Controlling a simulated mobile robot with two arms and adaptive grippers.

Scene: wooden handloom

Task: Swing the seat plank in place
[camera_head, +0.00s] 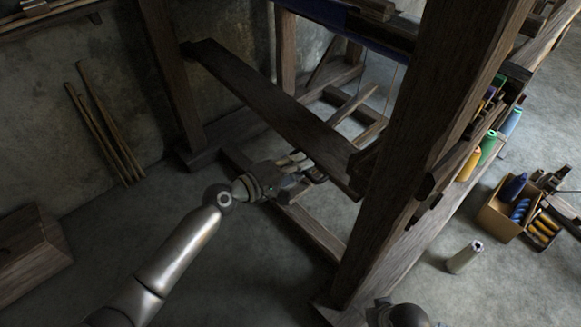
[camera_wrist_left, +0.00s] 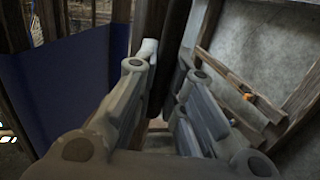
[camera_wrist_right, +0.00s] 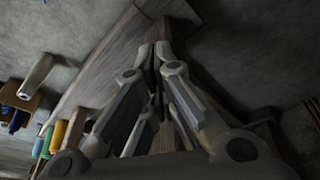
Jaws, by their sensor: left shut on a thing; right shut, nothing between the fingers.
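The seat plank (camera_head: 268,104) is a long dark board. It runs slantwise across the loom (camera_head: 425,125) in the head view, from the far left post to near the front right post. My left gripper (camera_head: 316,174) is at the plank's near end, low on its front side. It is shut on the plank, which shows as a dark board between the fingers in the left wrist view (camera_wrist_left: 172,55). The exact seating of the plank's ends is hard to tell. My right gripper (camera_wrist_right: 157,55) is shut and empty, in front of a wooden beam in the right wrist view.
Coloured spools (camera_head: 487,148) line the loom's right side. A box of spools (camera_head: 496,217) and a pale cone (camera_head: 464,257) stand on the floor at right. Sticks (camera_head: 103,125) lean on the left wall. A wooden block (camera_head: 32,250) lies at lower left. Floor between is clear.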

